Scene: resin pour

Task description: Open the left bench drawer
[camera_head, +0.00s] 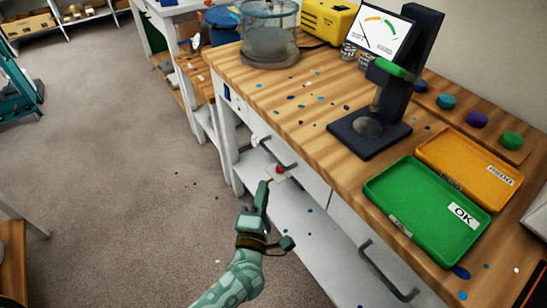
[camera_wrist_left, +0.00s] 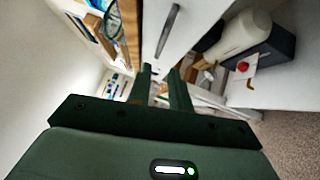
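The wooden-topped bench (camera_head: 300,115) has a white left drawer (camera_head: 312,181) under its top, with a dark bar handle (camera_head: 277,153). The drawer front looks flush with the bench, so it appears shut. The handle also shows in the left wrist view (camera_wrist_left: 167,31), just beyond the fingertips. My left gripper (camera_head: 263,186) is in front of and below the handle, apart from it. In the left wrist view its two fingers (camera_wrist_left: 159,71) stand apart with nothing between them. My right gripper is in neither view.
A second handle (camera_head: 387,272) is on the front further right. On the bench top stand a green tray (camera_head: 425,213), an orange tray (camera_head: 447,168), a dark scale-like stand (camera_head: 369,137) and a clear vessel (camera_head: 268,40). Open carpet (camera_head: 120,150) lies left.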

